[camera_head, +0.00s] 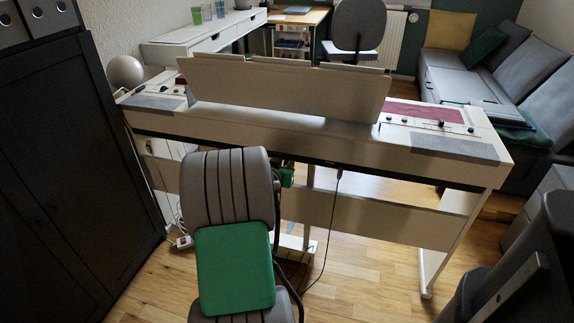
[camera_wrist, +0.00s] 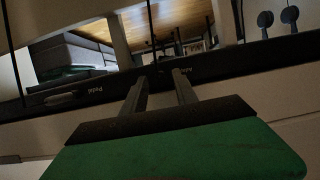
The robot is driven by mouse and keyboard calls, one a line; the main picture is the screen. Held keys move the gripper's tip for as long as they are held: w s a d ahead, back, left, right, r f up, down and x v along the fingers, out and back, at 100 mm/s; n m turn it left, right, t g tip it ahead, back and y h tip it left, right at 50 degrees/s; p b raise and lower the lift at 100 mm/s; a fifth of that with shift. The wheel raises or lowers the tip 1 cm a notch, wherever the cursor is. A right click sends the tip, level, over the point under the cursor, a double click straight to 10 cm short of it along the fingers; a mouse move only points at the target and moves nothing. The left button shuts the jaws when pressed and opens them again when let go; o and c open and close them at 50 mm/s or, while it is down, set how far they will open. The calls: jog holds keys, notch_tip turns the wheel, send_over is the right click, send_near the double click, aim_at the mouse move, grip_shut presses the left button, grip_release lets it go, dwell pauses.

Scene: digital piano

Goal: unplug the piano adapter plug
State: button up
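The white digital piano (camera_head: 290,125) spans the head view, with a dark strip along its lower edge. A thin black cable (camera_head: 337,190) hangs from this strip, right of my gripper. In the wrist view, which looks upside down, the strip (camera_wrist: 225,65) carries small labels, one reading "Pedal". A thin black cable (camera_wrist: 12,50) shows at the left there. I cannot tell which connector is the adapter plug. In the head view my arm hides much of the gripper.
A dark cabinet (camera_head: 55,170) stands close on the left. A white power strip (camera_head: 182,242) lies on the wooden floor (camera_head: 375,270). A grey sofa (camera_head: 470,85) is at the back right. A music rest (camera_head: 285,85) stands on the piano. Floor at the lower right centre is clear.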

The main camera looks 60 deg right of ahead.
jog(key=shift+w+d+f, duration=0.1)
jog(key=shift+d+f, duration=0.2)
jog(key=shift+d, duration=0.35)
jog(key=shift+b, duration=0.35)
jog(key=shift+c, duration=0.5)
grip_shut()
